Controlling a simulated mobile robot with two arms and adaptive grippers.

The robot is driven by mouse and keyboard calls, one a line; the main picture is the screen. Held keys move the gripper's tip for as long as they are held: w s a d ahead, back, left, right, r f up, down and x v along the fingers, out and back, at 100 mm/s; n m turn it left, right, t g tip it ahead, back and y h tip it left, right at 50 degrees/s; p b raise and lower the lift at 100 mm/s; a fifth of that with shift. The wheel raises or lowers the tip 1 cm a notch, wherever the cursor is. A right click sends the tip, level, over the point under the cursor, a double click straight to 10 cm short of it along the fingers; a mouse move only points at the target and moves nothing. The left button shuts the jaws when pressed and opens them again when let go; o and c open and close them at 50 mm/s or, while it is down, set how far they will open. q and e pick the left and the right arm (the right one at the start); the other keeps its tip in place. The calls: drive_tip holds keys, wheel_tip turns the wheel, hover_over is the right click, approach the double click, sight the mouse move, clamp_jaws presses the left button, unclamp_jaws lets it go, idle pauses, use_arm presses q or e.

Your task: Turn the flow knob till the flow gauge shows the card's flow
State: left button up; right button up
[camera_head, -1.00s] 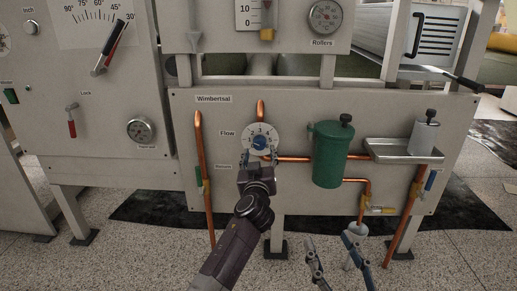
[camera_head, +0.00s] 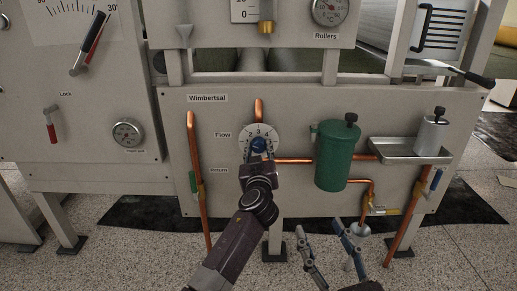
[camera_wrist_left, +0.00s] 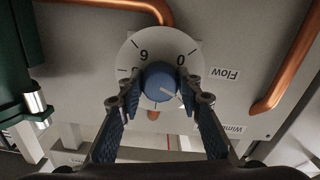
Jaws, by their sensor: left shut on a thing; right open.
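The blue flow knob (camera_head: 259,145) sits at the centre of a white numbered dial (camera_head: 245,133) beside the "Flow" label (camera_head: 223,135). My left gripper (camera_head: 258,158) is at the knob. In the left wrist view, its two fingers (camera_wrist_left: 160,92) are closed on opposite sides of the blue knob (camera_wrist_left: 158,80). The dial (camera_wrist_left: 137,45) shows a 6 and a 0 there, and a pale mark on the knob points to lower right. My right gripper (camera_head: 333,246) is open and empty, low in front of the panel. I cannot make out a flow gauge or card.
Copper pipes (camera_head: 195,150) run up the panel on both sides. A green canister (camera_head: 335,158) and a metal tray (camera_head: 400,152) with a grey cylinder (camera_head: 431,136) stand right of the knob.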

use_arm(q)
drive_tip(key=c, duration=0.5)
drive_tip(key=shift+m, duration=0.3)
